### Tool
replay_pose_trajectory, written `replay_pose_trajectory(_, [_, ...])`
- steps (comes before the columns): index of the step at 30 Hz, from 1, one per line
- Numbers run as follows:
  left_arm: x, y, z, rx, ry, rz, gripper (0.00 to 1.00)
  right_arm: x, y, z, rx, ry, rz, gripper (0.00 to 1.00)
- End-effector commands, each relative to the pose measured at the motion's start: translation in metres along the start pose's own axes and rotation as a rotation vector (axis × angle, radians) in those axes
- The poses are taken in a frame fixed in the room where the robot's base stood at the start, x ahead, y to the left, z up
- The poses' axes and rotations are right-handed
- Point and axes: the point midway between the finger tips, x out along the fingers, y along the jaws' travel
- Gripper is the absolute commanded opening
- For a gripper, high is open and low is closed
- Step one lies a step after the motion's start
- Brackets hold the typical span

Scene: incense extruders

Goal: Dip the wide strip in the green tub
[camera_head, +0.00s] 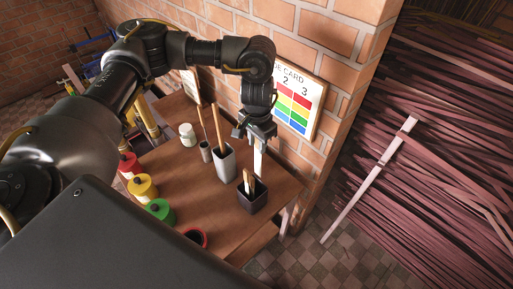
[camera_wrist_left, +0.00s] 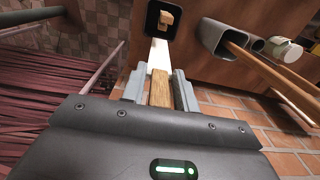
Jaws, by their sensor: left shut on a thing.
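My left gripper (camera_head: 258,136) is shut on a strip with a wooden upper part and a white lower part (camera_head: 258,158). In the left wrist view the fingers (camera_wrist_left: 160,92) close on the wooden part, and the white part (camera_wrist_left: 159,55) points towards a dark square cup (camera_wrist_left: 155,35). In the head view the strip hangs down at the dark cup (camera_head: 245,207); I cannot tell whether its tip is inside. The green tub (camera_head: 164,217), with a dark top, stands near the table's front left edge, well away from the gripper. My right gripper is not in view.
A red tub (camera_head: 129,171), a yellow tub (camera_head: 146,193) and a red-rimmed open tub (camera_head: 204,240) flank the green one. A tall grey cup (camera_head: 223,166) with wooden sticks and a white jar (camera_head: 188,140) stand behind. A colour card (camera_head: 297,98) leans by the brick wall.

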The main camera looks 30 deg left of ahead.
Motion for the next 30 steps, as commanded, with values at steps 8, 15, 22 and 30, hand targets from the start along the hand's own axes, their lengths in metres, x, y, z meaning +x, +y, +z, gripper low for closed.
replay_pose_trajectory(8, [-0.011,0.000,0.000,0.000,0.000,0.000,0.07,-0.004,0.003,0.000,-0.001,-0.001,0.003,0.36])
replay_pose_trajectory(15, [-0.035,0.000,0.000,0.002,0.002,-0.001,0.07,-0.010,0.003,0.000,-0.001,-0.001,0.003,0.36])
replay_pose_trajectory(22, [-0.060,0.000,0.000,0.001,0.002,-0.001,0.07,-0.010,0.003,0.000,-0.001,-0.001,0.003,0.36])
replay_pose_trajectory(30, [-0.088,-0.001,0.000,0.000,0.002,-0.001,0.07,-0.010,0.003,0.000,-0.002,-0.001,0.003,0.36])
